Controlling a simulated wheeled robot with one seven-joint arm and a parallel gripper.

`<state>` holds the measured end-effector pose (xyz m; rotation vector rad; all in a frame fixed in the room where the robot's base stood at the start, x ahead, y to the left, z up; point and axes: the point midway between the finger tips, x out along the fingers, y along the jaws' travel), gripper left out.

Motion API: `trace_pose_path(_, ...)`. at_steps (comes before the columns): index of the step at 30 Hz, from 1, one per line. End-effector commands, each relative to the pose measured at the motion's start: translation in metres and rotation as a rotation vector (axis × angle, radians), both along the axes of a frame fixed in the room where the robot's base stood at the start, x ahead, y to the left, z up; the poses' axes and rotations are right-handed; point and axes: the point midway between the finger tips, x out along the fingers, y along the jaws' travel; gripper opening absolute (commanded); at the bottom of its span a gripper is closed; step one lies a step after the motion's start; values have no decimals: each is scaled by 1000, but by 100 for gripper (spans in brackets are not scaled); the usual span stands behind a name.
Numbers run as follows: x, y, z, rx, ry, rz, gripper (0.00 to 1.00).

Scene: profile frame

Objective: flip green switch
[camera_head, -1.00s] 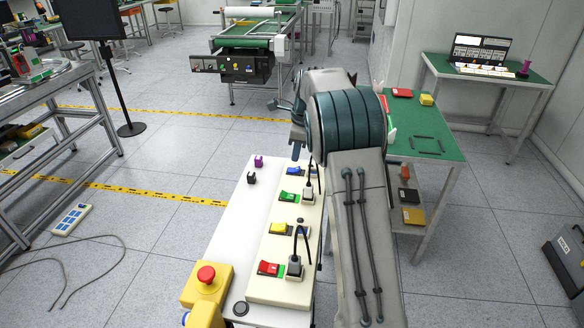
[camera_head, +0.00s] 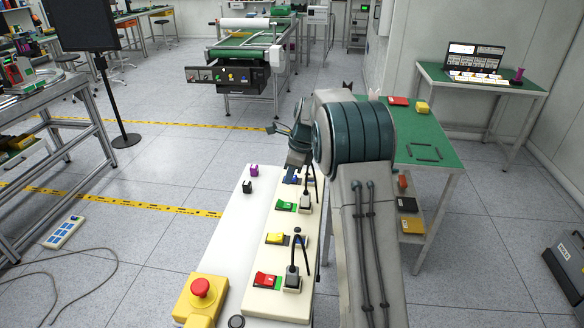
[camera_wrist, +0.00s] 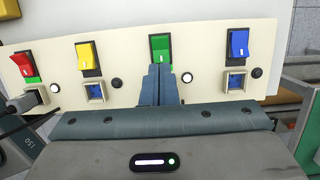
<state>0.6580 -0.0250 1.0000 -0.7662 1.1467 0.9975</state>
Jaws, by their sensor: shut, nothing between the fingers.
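The green switch (camera_wrist: 160,47) is a rocker in a dark frame on a cream panel (camera_wrist: 205,62); it also shows in the head view (camera_head: 286,206). My gripper (camera_wrist: 160,70) is shut and empty. In the wrist view its fingertips are just below the green switch and overlap its lower edge; I cannot tell whether they touch it. A yellow switch (camera_wrist: 86,55) and a red switch (camera_wrist: 23,66) are to its left, and a blue switch (camera_wrist: 239,43) is to its right. In the head view my fingertips are not clear, and my arm partly covers the blue switch.
Blue sockets (camera_wrist: 95,92) lie below the yellow and blue switches. A red emergency button (camera_head: 201,287) on a yellow box is at the near end. A green-topped table (camera_head: 440,165) stands right.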

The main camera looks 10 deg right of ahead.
Motion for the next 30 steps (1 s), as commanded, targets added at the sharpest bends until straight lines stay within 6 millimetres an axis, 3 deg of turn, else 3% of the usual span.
trace_pose_path(6,4,11,-45,1,4,1,0)
trace_pose_path(12,7,18,-71,0,2,0,0)
trace_pose_path(18,8,20,-81,0,0,0,0)
trace_pose_path(30,8,21,-82,-6,2,0,0)
